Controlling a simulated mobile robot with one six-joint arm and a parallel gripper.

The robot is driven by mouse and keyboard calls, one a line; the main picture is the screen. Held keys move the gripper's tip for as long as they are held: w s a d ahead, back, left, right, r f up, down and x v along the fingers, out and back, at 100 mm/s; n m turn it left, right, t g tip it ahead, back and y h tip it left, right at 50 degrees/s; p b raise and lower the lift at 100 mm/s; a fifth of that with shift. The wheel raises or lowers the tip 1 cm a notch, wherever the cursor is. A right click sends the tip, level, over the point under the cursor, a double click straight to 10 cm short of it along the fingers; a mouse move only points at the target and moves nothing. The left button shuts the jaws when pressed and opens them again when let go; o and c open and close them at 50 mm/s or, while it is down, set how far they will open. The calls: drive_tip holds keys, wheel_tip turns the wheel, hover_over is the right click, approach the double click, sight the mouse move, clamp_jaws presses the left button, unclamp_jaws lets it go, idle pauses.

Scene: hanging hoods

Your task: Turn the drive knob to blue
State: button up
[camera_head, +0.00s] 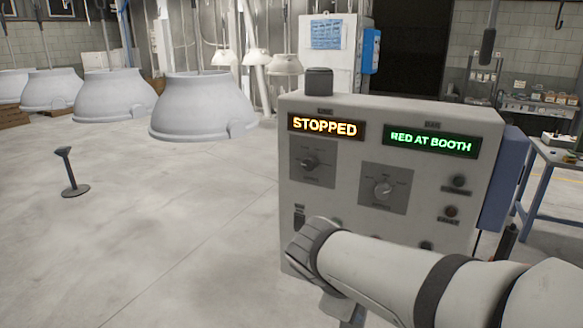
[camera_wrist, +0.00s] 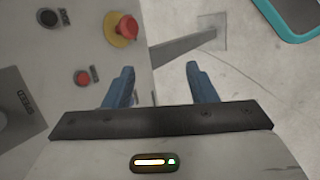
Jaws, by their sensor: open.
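The control box (camera_head: 300,225) has two dial knobs on its front, and their small labels are too blurred to tell which is the drive knob. The left knob (camera_head: 310,162) is dark; the right knob (camera_head: 384,188) is light grey on a grey plate. The lit displays read STOPPED (camera_head: 325,126) and RED AT BOOTH (camera_head: 431,143). My gripper (camera_wrist: 160,68) is open and empty, its blue fingers apart. In the wrist view it is beside a red mushroom button (camera_wrist: 127,27) on a yellow base. In the head view my arm covers the box's lower front.
Several white hoods (camera_head: 203,105) hang at the left and back. A dark stand (camera_head: 72,172) is on the open floor at left. A blue-framed bench (camera_head: 550,155) is at right. The wrist view shows a black button (camera_wrist: 47,18) and a red button (camera_wrist: 82,77).

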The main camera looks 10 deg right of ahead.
drive_tip(key=w+r+n+t+h, duration=0.3)
drive_tip(key=w+r+n, duration=0.2)
drive_tip(key=w+n, duration=0.1)
drive_tip(key=n+t+h, duration=0.1)
drive_tip(key=n+t, duration=0.7)
drive_tip(key=n, duration=0.4)
approach(308, 165)
drive_tip(key=p+x, duration=0.1)
drive_tip(key=x, duration=0.7)
drive_tip(key=shift+w+d+p, duration=0.15)
drive_tip(key=shift+p, duration=0.25)
